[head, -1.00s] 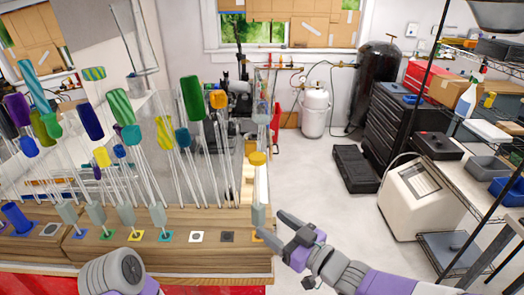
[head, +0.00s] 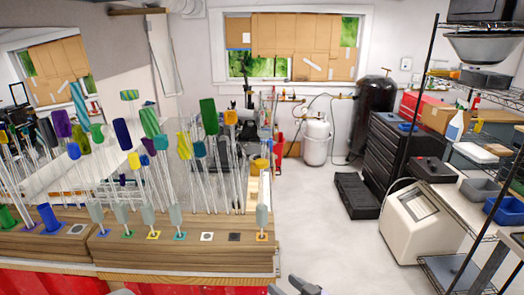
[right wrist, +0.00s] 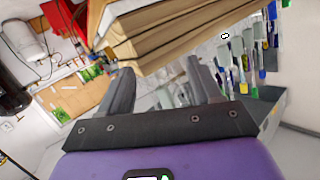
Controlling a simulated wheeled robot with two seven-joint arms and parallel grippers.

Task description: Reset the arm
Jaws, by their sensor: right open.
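My right gripper (head: 294,287) shows at the bottom edge of the head view, right of the bench corner. Only its dark fingertips are in the picture. The right wrist view shows both of its fingers (right wrist: 163,90) spread apart with nothing between them, below the wooden bench edge. My left gripper is not in the head view. Several glass rods with coloured ends, such as a green one (head: 209,117) and a blue-and-teal striped one (head: 79,103), stand on the wooden bench (head: 190,256).
A wire shelf (head: 470,140) with bins stands at the right. A black case (head: 356,196) lies on the floor beside a black drawer cabinet (head: 390,150). A white gas tank (head: 316,140) stands further back.

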